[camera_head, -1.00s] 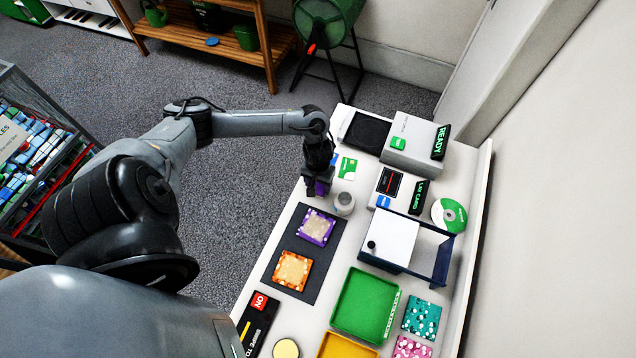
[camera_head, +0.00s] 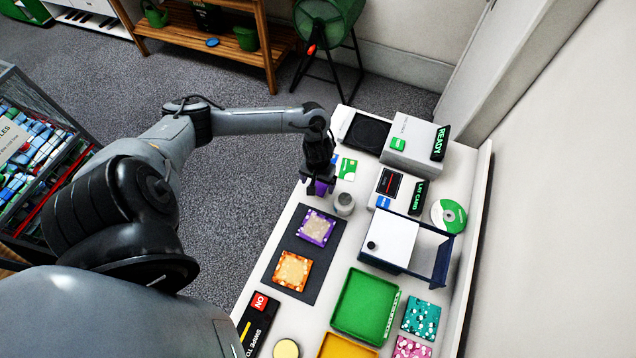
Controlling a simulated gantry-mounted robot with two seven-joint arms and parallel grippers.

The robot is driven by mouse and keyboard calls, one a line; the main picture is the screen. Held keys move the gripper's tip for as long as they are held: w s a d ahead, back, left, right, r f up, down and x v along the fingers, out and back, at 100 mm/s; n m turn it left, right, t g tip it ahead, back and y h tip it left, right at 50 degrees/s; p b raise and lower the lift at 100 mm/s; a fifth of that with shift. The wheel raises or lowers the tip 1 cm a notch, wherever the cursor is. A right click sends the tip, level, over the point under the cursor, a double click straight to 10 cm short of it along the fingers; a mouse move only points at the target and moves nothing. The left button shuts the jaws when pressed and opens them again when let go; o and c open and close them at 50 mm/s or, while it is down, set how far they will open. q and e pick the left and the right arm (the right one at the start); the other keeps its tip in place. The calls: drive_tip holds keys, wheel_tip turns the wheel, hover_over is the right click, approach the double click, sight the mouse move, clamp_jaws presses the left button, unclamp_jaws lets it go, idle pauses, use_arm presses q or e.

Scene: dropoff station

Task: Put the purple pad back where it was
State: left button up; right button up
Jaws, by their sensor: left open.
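A square purple pad (camera_head: 316,228) with a beige middle lies flat on the dark mat (camera_head: 283,253), above an orange one. My left gripper (camera_head: 320,182) is open over the table's left edge, above and apart from that pad. A small purple thing (camera_head: 321,188) shows at its fingertips; the fingers partly hide it, and I cannot tell what it is or whether it touches them. My right gripper is not in view.
An orange square (camera_head: 292,271) shares the mat. A grey cylinder (camera_head: 344,203) stands just right of my left gripper, with a green-and-white card (camera_head: 347,169) behind. A green tray (camera_head: 364,305) and a white-topped stand (camera_head: 392,241) lie to the right.

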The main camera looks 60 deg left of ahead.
sight(318, 186)
use_arm(q)
wheel_tip(318, 186, up, 11)
drive_tip(key=p, duration=0.3)
drive_tip(key=shift+f, duration=0.15)
idle(0.3)
